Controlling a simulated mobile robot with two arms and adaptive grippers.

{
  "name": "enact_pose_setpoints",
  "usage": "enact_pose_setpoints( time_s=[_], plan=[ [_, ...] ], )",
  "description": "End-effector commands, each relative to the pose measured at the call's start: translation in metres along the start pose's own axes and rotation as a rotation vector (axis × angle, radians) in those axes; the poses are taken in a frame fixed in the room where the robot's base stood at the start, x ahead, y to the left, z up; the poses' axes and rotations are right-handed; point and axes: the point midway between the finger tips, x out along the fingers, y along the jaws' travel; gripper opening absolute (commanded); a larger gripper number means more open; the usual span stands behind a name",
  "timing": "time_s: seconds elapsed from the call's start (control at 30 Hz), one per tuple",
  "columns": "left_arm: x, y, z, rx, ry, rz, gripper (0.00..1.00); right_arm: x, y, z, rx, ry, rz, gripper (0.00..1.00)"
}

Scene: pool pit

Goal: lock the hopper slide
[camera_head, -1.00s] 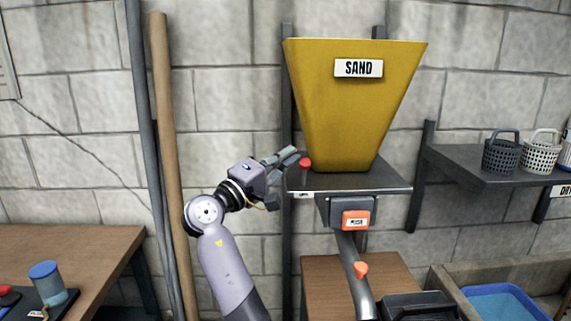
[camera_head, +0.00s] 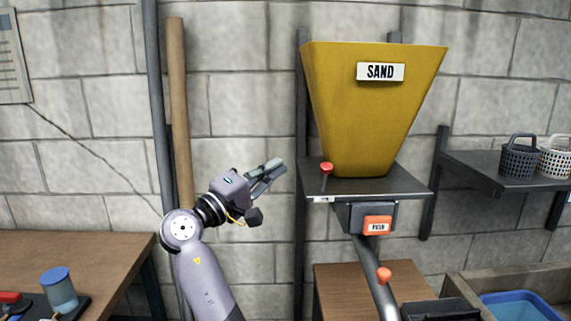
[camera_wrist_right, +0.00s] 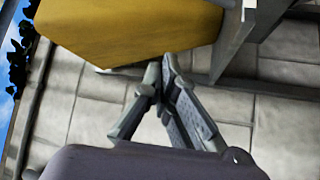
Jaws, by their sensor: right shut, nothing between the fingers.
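The yellow sand hopper (camera_head: 372,115) stands on a dark wall platform (camera_head: 405,185). A red knob (camera_head: 327,168) on a short dark stem stands at the platform's left, beside the hopper's base. My right gripper (camera_head: 277,166) is left of the knob, apart from it, with its fingers shut and empty. In the right wrist view the fingertips (camera_wrist_right: 165,68) meet just below the hopper (camera_wrist_right: 135,28); the knob does not show there. An orange push button (camera_head: 377,226) is on a grey box under the platform. The slide itself cannot be made out. My left gripper is not in view.
A grey chute with an orange knob (camera_head: 384,274) runs down below the push button. A wooden pole (camera_head: 179,100) and a dark pipe stand at the wall behind my arm. Baskets (camera_head: 519,158) sit on a right shelf. A wooden bench (camera_head: 95,250) is at left.

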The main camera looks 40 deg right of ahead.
Motion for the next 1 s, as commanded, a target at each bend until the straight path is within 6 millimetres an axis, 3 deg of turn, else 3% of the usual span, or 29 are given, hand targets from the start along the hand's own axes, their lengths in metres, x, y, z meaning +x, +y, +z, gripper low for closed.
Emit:
enact_pose_setpoints(
  time_s=[0.23, 1.0],
  plan=[
    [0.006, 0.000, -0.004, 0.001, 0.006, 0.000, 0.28, -0.020, -0.001, 0.000, 0.000, 0.000, -0.001, 0.00],
    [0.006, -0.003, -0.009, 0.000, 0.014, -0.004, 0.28, -0.021, -0.001, 0.000, 0.000, 0.000, 0.000, 0.00]
  ],
)
